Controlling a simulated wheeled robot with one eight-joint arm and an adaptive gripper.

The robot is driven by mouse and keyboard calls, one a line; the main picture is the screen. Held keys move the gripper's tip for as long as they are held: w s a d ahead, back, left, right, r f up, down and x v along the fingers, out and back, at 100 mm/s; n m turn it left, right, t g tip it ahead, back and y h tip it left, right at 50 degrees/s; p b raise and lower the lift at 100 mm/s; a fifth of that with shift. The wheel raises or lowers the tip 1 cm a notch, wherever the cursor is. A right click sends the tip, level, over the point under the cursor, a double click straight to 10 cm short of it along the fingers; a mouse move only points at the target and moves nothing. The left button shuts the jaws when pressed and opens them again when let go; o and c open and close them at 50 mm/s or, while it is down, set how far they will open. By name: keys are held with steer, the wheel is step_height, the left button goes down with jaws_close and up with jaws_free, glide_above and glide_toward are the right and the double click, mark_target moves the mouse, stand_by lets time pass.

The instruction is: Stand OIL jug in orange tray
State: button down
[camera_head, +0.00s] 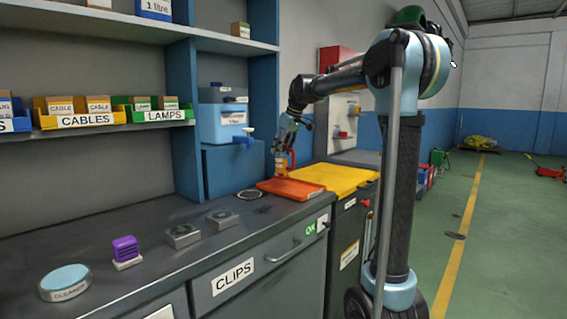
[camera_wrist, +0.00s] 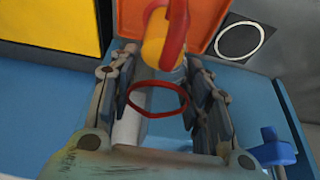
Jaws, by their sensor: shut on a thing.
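The OIL jug is a small yellow and red thing (camera_head: 283,164) under my gripper (camera_head: 286,147) in the head view. In the wrist view its yellow body (camera_wrist: 154,48) and red parts show just beyond my gripper (camera_wrist: 162,85). My gripper is shut on the jug; a red ring shows between the fingers. The orange tray (camera_head: 290,190) lies on the grey bench below and in front of the jug. It also shows in the wrist view (camera_wrist: 207,30), behind the jug. The label is not readable, and I cannot tell whether the jug touches the tray.
A yellow surface (camera_head: 335,178) adjoins the tray on the right. A blue bin (camera_head: 222,124) and a blue clamp-like part (camera_head: 244,137) stand behind. Metal blocks (camera_head: 182,235) and a purple item (camera_head: 125,249) lie along the bench.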

mark_target(282, 158)
steer(key=shift+s+a+f, duration=0.1)
steer(key=shift+f, duration=1.95)
steer(key=c, duration=0.9)
jaws_free()
steer(key=shift+o, duration=0.2)
steer(key=v, duration=1.2)
